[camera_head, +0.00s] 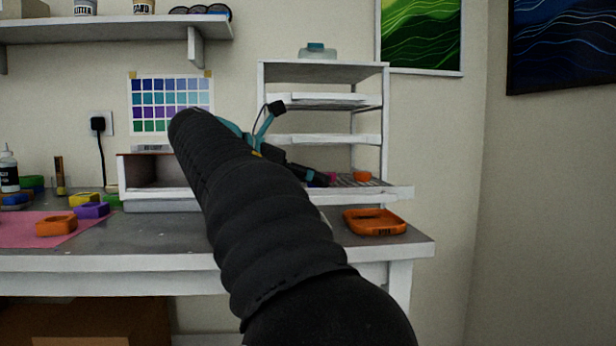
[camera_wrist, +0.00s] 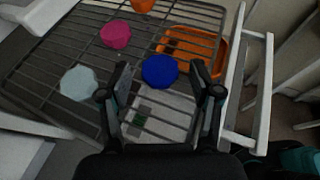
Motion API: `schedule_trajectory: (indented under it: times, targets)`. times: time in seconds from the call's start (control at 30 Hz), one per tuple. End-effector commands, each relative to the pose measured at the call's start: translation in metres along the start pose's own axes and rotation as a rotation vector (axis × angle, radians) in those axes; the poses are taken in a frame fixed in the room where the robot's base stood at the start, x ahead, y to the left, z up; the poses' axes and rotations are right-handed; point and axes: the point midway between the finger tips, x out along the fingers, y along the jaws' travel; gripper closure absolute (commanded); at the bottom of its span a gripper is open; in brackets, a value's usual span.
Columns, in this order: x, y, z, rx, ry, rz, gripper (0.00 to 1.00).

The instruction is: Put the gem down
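A round dark blue gem (camera_wrist: 160,71) lies on the wire rack (camera_wrist: 62,62) in the wrist view. My gripper (camera_wrist: 162,76) is open, with one finger on each side of the blue gem and a visible gap to both. A pink gem (camera_wrist: 116,35), a pale blue gem (camera_wrist: 79,83) and an orange gem (camera_wrist: 143,5) also lie on the rack. In the head view my gripper (camera_head: 318,179) reaches over the low rack shelf, partly hidden behind my arm.
The white shelf unit (camera_head: 386,120) has posts and shelves close around my gripper. An orange tray (camera_head: 374,222) sits on the table (camera_head: 410,243) below the rack's front edge. A white box (camera_head: 160,190) and several coloured moulds (camera_head: 56,226) are to the left.

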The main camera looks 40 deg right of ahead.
Motion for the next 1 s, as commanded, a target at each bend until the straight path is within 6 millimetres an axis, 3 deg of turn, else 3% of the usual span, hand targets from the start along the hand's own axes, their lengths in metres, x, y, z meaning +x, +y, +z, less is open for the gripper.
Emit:
schedule_trajectory:
  times: [0.27, 0.7, 1.0]
  targets:
    - [-0.003, 0.0, 0.005, 0.0, 0.0, 0.0, 0.36]
    - [-0.086, 0.001, 0.006, -0.003, 0.0, 0.004, 0.36]
    - [-0.119, 0.001, 0.005, -0.001, 0.0, 0.001, 0.36]
